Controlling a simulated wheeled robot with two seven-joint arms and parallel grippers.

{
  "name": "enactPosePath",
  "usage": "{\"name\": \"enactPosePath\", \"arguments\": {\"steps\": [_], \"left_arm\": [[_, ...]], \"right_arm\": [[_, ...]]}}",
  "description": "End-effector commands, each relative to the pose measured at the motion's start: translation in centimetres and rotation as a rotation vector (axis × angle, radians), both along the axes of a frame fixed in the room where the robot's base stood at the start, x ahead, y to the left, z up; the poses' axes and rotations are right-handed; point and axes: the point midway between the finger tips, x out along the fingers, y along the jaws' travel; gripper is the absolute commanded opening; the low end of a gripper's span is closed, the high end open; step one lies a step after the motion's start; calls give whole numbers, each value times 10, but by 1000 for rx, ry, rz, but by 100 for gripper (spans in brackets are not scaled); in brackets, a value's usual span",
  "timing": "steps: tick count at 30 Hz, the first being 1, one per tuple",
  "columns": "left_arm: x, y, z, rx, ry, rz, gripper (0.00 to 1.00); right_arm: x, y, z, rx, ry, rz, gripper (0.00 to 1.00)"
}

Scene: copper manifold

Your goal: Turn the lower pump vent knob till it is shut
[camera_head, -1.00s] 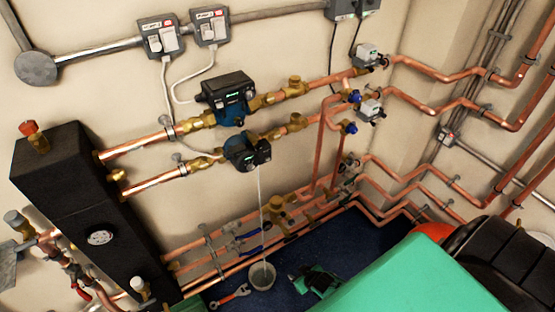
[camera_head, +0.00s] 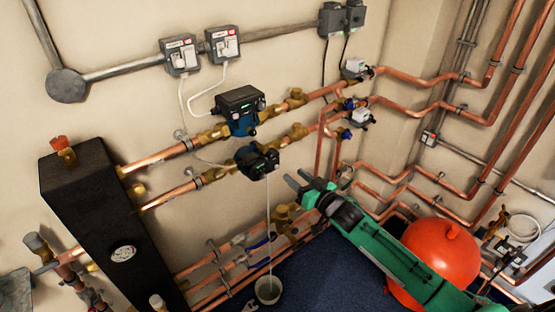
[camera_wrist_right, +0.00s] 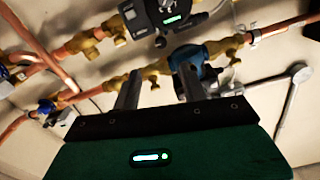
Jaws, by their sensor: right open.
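The lower pump (camera_head: 256,162) sits on the lower copper pipe, below the upper pump (camera_head: 240,110). A thin pale tube (camera_head: 268,215) hangs from its front. The vent knob is too small to tell apart from the pump's dark front. In the right wrist view the scene is turned over: the lower pump (camera_wrist_right: 165,14) shows at the top, and the blue upper pump (camera_wrist_right: 205,56) is partly behind my fingers. My right gripper (camera_head: 297,180) is open and empty, right of and slightly below the lower pump in the head view, apart from it. My left gripper is out of view.
A bucket (camera_head: 268,290) stands on the blue floor under the tube. A red vessel (camera_head: 440,252) is beside my right arm. A black tank (camera_head: 95,215) with a gauge stands at left. Copper pipes and small valves (camera_head: 360,117) crowd the wall at right.

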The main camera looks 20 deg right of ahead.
Motion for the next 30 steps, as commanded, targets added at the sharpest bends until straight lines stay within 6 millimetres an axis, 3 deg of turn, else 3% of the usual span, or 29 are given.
{"name": "enactPosePath", "arguments": {"steps": [15, 22, 30], "left_arm": [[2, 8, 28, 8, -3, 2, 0], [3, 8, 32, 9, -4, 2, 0], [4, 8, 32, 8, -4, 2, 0]], "right_arm": [[82, 29, 2, 0, 0, -1, 43], [99, 36, 1, -1, 0, -1, 43], [102, 37, -1, -1, 1, -1, 43]]}}
